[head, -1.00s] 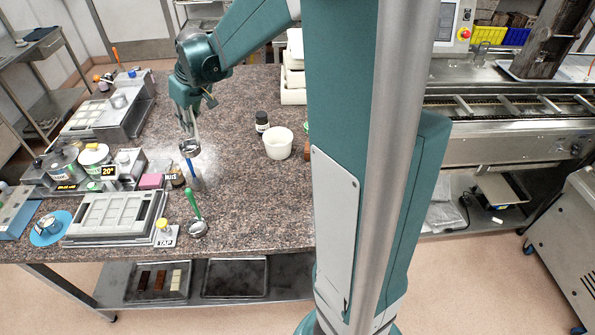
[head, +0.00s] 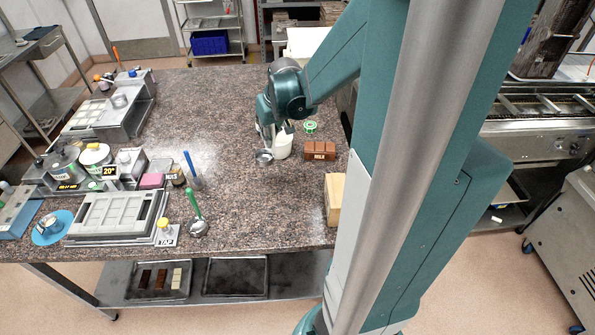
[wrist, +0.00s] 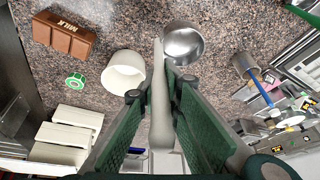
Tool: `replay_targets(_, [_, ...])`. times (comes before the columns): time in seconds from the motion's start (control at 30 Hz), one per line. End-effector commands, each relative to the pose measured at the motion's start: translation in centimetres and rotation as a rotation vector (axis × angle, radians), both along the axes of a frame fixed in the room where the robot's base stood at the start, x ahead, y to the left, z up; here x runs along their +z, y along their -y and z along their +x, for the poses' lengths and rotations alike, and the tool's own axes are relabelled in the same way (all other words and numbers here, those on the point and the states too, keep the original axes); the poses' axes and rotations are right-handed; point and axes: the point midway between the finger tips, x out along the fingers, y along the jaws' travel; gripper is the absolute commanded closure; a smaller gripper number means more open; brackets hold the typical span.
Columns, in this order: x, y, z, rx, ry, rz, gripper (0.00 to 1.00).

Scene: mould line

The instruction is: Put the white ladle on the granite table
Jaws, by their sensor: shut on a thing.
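My gripper (head: 266,126) is shut on the white ladle, over the right half of the granite table (head: 250,205). In the wrist view the ladle's white handle (wrist: 161,105) stands between the fingers, and its round metal bowl (wrist: 184,43) is beyond the fingertips. In the head view the bowl (head: 264,157) hangs low, just left of a white tub (head: 283,146). I cannot tell whether the bowl touches the granite. The gripper hides most of the handle in the head view.
A brown MILK block (head: 320,151) and a green ring (head: 310,127) lie right of the tub. A wooden block (head: 334,198) stands near the right edge. A green-handled ladle (head: 197,228) and a blue-handled one (head: 193,180) are left. The middle front granite is clear.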

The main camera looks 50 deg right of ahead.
Motion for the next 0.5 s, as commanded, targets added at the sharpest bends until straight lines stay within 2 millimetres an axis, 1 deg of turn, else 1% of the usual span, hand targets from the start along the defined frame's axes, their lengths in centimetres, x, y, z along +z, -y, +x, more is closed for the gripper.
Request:
replay_targets(0.03, [-0.3, 0.7, -1.3, -0.027, 0.001, 0.000, 1.00])
replay_targets(0.3, [-1.9, 3.6, -7.3, -0.156, 0.003, -0.006, 1.00])
replay_targets(0.4, [-2.4, 4.3, -9.3, -0.197, 0.005, -0.007, 1.00])
replay_targets(0.5, [-2.8, 4.8, -10.8, -0.230, 0.006, -0.008, 1.00])
